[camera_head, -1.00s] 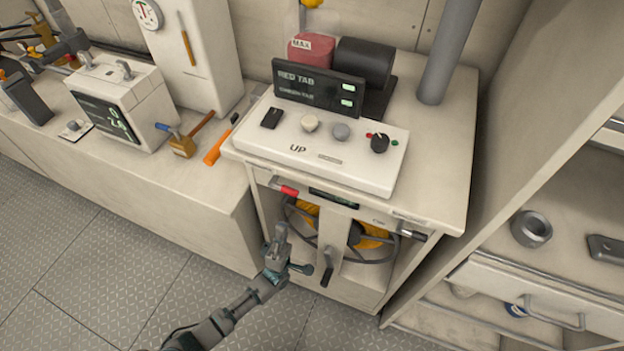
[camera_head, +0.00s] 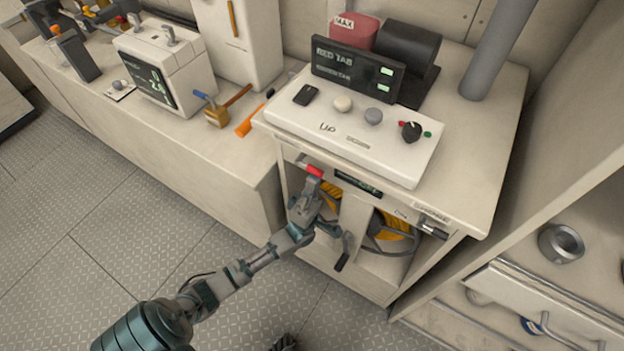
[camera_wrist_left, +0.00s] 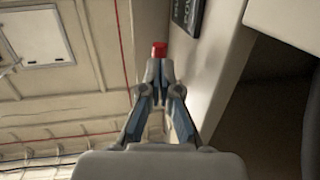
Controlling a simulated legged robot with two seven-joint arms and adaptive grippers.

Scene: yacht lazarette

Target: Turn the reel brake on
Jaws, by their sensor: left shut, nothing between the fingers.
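The cabinet front holds a short lever with a red grip (camera_head: 315,171) at its upper left and a lever with a dark grip (camera_head: 433,231) at its upper right. I cannot tell which one is the reel brake. My left gripper (camera_head: 312,187) is shut and empty, just below the red grip. The left wrist view shows the red grip (camera_wrist_left: 159,49) just beyond the closed fingertips (camera_wrist_left: 158,68); I cannot tell whether they touch. Yellow reels (camera_head: 395,222) sit inside the cabinet, partly hidden by its front and my arm.
A dark crank handle (camera_head: 345,252) hangs on the cabinet's middle post, close to my left wrist. A control panel (camera_head: 352,137) with knobs and a dark display (camera_head: 365,72) is on top. A side counter (camera_head: 200,150) stands left. Open floor lies below it.

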